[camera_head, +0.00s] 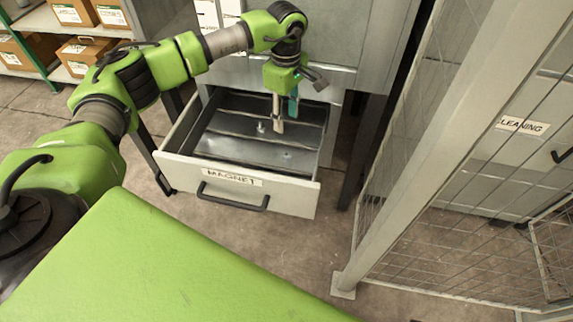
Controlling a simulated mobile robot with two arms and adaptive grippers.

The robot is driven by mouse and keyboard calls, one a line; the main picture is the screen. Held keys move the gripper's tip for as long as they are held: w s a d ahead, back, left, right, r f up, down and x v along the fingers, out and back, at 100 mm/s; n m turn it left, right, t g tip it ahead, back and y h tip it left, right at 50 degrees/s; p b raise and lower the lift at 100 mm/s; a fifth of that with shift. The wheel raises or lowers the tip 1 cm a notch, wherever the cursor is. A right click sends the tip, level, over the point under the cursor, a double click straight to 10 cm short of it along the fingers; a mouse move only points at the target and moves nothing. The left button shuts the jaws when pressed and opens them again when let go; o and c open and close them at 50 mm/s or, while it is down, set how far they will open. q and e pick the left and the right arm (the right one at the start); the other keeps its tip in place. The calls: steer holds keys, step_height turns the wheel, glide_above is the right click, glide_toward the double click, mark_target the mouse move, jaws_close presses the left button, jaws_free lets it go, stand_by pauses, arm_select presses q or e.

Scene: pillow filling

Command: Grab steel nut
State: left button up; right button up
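A drawer (238,197) labelled "MAGNET" is pulled out, with a metal-lined inside. A small, bright metal piece (261,126), perhaps the steel nut, is on the drawer's inside just left of my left gripper. A fainter small bright spot (288,155) is on the drawer floor nearer the front; I cannot tell what it is. My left gripper (279,126) points down over the drawer, its pale fingertips close to the small piece. I cannot tell whether they touch anything or how far apart they are. My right gripper is not in view.
The drawer's handle (233,203) faces the front. A wire mesh fence with a metal post (408,165) stands to the right. Shelves with cardboard boxes (84,57) are at the back left. Concrete floor lies in front of the drawer.

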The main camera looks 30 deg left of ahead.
arm_select(q)
steer(key=f, duration=0.2)
steer(key=b, duration=0.2)
glide_above(286, 154)
step_height(286, 154, down, 7)
steer(key=shift+s+d+f, duration=0.1)
steer(key=shift+f, duration=0.1)
steer(key=shift+f+b, duration=0.3)
steer(key=shift+f, duration=2.65)
jaws_close()
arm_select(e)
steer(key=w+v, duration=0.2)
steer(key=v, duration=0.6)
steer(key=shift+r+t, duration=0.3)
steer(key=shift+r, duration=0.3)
